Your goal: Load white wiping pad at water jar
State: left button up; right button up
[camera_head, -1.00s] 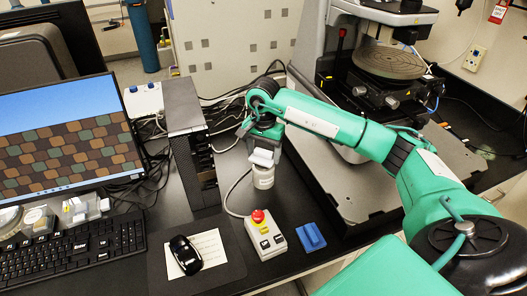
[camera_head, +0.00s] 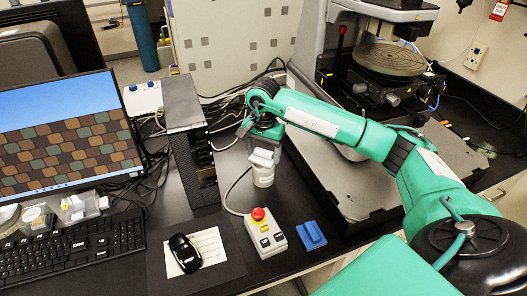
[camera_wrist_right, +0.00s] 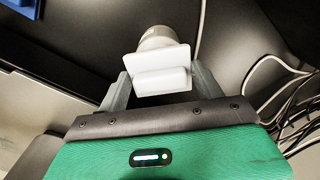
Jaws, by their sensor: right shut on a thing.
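The white wiping pad (camera_head: 262,157) is a small white block with a flat, wider plate. My right gripper (camera_head: 264,148) is shut on it, with a grey finger on either side in the right wrist view (camera_wrist_right: 160,77). The pad (camera_wrist_right: 160,59) shows at the mouth of the water jar (camera_head: 264,178), a small whitish round jar standing on the black bench. In the wrist view the pad covers part of the jar (camera_wrist_right: 155,36); I cannot tell whether it touches it. My left gripper is not in view.
A black computer tower (camera_head: 190,140) stands left of the jar with loose cables behind. In front are a control box with a red button (camera_head: 265,235) and a blue block (camera_head: 311,236). The profiler (camera_head: 385,75) stands at the right. Bare bench surrounds the jar's front.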

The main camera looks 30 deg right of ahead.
aim_at(264, 151)
jog(key=shift+f+b, duration=0.15)
jog(key=shift+b, duration=0.15)
dwell(1.3)
jog(key=shift+r+p, duration=1.45)
jog(key=shift+r, duration=2.2)
jog(key=shift+f, duration=0.1)
